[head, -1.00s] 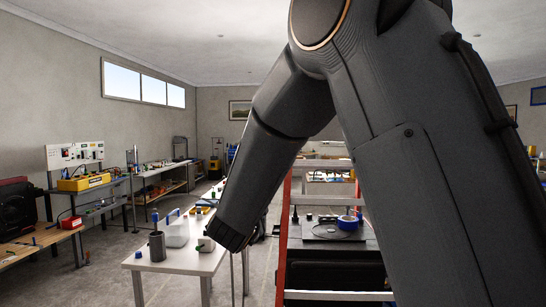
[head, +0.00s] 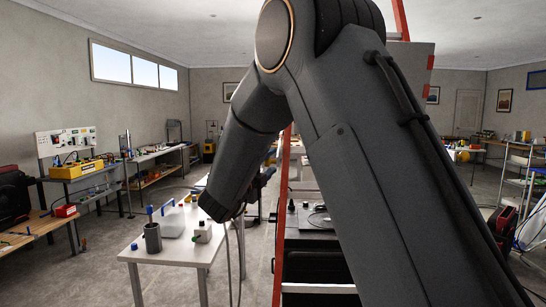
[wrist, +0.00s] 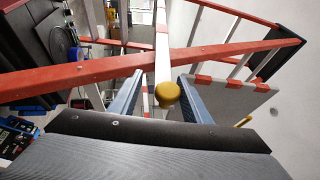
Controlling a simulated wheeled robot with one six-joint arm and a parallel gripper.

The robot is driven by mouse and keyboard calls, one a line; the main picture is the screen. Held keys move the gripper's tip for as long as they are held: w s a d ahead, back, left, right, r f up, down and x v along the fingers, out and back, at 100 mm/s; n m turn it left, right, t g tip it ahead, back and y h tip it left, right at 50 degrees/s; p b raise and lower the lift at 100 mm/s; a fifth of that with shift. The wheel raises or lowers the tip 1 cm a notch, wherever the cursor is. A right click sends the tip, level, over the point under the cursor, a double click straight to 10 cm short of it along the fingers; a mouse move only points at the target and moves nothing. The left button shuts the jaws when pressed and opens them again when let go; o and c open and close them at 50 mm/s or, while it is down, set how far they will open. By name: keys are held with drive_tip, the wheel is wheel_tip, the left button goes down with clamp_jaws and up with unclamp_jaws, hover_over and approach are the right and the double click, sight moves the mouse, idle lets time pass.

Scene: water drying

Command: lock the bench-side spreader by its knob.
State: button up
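A yellow knob (wrist: 167,92) shows in the middle of the wrist view, at the near end of a pale, narrow bar (wrist: 162,45), which looks like the spreader. My gripper (wrist: 160,78) is open, with one blue-grey finger to the left of the knob and one to the right. Gaps show on both sides, and I cannot tell how far the knob reaches between the fingers in depth. The ladder's red rail (wrist: 100,70) crosses the view just beyond the knob. In the head view the knob is hidden behind my arm; the ladder's red rail (head: 279,240) shows beside it.
A white table (head: 165,252) with a grey cup (head: 152,238) and small items stands left of the ladder. Equipment lies on a dark surface within the ladder frame. Another red rail and grey panel (wrist: 225,95) lie close on the right in the wrist view.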

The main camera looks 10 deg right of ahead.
drive_tip(key=shift+p+x, duration=0.35)
drive_tip(key=shift+x, duration=0.85)
